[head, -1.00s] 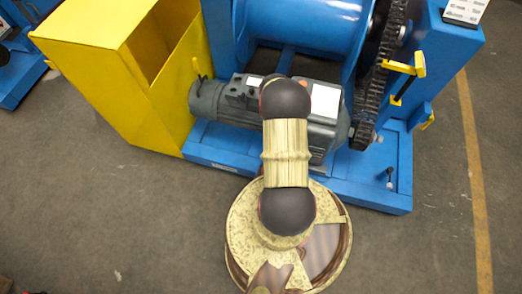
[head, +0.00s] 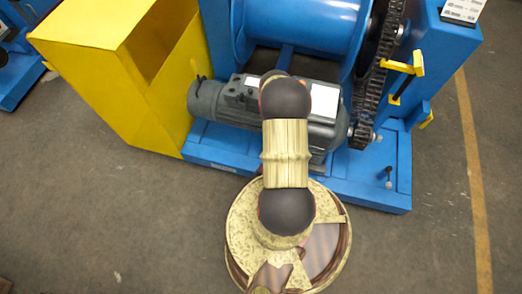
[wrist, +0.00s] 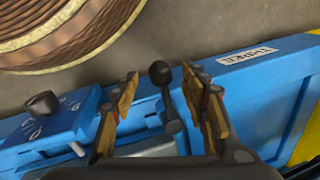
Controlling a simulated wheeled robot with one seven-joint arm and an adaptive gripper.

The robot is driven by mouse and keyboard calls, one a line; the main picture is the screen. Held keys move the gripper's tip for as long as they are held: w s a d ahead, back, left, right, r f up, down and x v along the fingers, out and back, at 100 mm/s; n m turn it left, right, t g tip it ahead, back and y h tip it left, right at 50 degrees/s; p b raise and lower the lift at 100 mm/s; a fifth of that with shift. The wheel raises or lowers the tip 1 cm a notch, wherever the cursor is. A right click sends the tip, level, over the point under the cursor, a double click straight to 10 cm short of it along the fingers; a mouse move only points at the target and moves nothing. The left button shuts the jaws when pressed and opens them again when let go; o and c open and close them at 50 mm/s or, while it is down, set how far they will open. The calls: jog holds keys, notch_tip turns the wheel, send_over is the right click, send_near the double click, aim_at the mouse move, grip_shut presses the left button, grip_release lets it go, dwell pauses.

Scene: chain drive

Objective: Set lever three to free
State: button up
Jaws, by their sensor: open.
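In the wrist view a lever with a black ball knob (wrist: 160,72) stands up from the blue machine frame. My gripper (wrist: 160,82) is open, with one brown finger on each side of this lever. The knob sits between the fingertips, with gaps to both. In the head view my arm hides the gripper and this lever.
A second black knob (wrist: 42,103) stands on a marked blue block at left in the wrist view. In the head view a small lever (head: 388,176) stands at the base's right. A grey motor (head: 225,103), a chain (head: 378,75) and a yellow box (head: 105,55) surround the area.

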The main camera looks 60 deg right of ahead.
notch_tip(320, 180, up, 10)
jog(key=s, duration=0.2)
jog(key=shift+d+r, duration=0.15)
dwell(0.6)
